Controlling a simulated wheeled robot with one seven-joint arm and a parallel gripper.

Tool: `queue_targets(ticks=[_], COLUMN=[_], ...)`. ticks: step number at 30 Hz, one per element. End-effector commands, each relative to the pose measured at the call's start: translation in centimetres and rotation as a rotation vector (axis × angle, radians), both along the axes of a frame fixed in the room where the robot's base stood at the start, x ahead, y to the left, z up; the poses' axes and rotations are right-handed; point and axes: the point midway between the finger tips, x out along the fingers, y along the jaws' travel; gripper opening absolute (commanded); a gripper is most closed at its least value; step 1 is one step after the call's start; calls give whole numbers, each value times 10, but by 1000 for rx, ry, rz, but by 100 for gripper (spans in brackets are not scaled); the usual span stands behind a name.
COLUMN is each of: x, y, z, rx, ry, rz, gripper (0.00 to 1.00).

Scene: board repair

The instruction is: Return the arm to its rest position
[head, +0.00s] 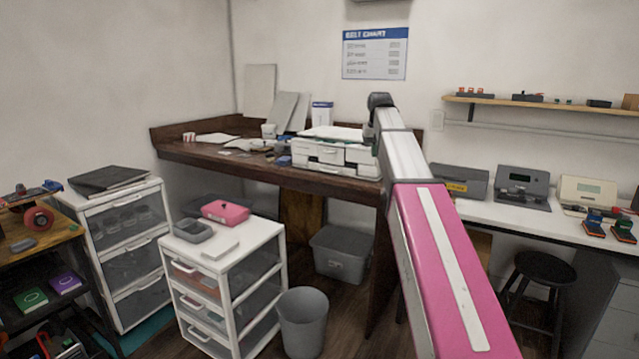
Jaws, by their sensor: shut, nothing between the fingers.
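My arm rises from the lower right of the head view, a pink link with a white stripe leading to a pale grey link. It ends, as far as I can see, at a dark joint in front of the wall and the right part of the wooden bench (225,166). My gripper does not show in this view, so I cannot see its fingers or anything near them. The arm hides part of the bench's right end and the floor below it.
White drawer carts (240,262), a grey waste bin (302,322), a grey tub (340,253) and a black stool (543,267) stand below. A white counter (510,222) with devices runs along the right.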

Motion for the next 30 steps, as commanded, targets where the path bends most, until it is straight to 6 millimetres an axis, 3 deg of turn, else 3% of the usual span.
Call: queue_targets(ticks=[5,14,21,30], x=[-17,-66,-120,-201], y=[1,4,5,8], z=[-55,-184,-277,-374], rx=[0,0,0,0], ry=[14,44,68,97], rz=[0,0,0,0], gripper=[0,0,0,0])
